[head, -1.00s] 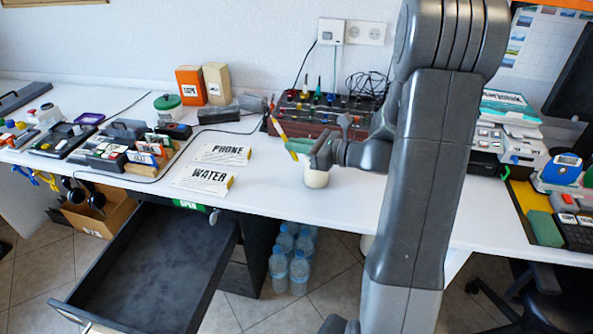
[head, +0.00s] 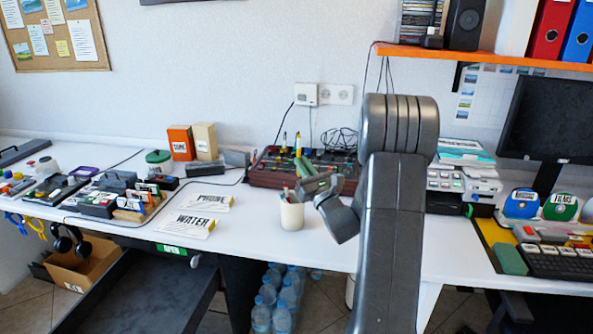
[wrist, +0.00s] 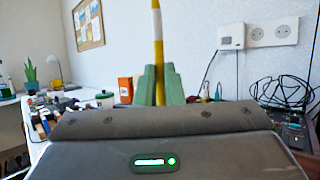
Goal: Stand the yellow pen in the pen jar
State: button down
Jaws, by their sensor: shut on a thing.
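The yellow pen (wrist: 157,40), yellow with white bands, stands nearly upright between the green fingertips of my gripper (wrist: 158,88) in the wrist view. In the head view, the pen (head: 298,146) rises from my gripper (head: 304,167), which is shut on it. The gripper shows above and slightly right of the pen jar (head: 292,214), a cream cup on the desk. A few thin items show at the jar's mouth. The pen's lower end is hidden by the gripper, and I cannot tell its exact height over the jar.
The desk just left of the jar is clear. An open drawer (head: 150,290) is below.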

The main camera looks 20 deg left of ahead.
notch_tip(320, 180, down, 11)
jog(key=b, duration=0.7)
jog(key=shift+r+b, duration=0.15)
jog(key=shift+b, duration=0.15)
jog(key=c, duration=1.5)
grip_release()
jog(key=shift+o, duration=0.2)
